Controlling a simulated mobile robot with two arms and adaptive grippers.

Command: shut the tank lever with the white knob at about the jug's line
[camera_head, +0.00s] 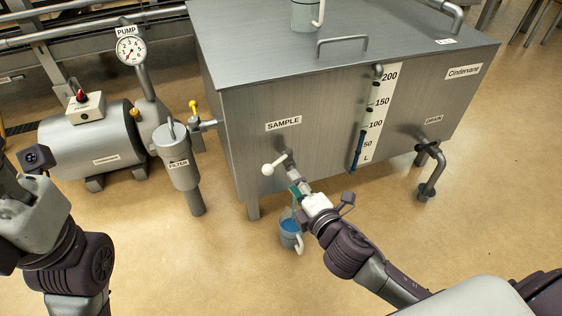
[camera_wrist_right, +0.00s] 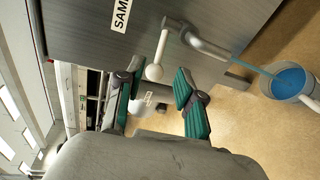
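The tank lever with the white knob (camera_head: 268,169) belongs to the SAMPLE tap (camera_head: 287,160) on the tank front. The lever sticks out to the left of the tap. In the right wrist view the knob (camera_wrist_right: 154,72) shows just beyond and between my fingertips, apparently not gripped. My right gripper (camera_wrist_right: 162,92) is open, its green pads apart. A blue stream (camera_wrist_right: 245,65) runs from the tap into the jug (camera_wrist_right: 290,82), which holds blue liquid; the jug (camera_head: 290,232) is partly hidden in the head view, and I cannot make out its line. My left gripper's fingers are not visible.
The grey tank (camera_head: 330,120) has a gauge (camera_head: 375,115), blue to somewhat below 100, and a DRAIN pipe (camera_head: 432,170). A filter (camera_head: 178,160) and pump (camera_head: 95,145) stand left. Another jug (camera_head: 305,15) is on the tank top. The floor at right is clear.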

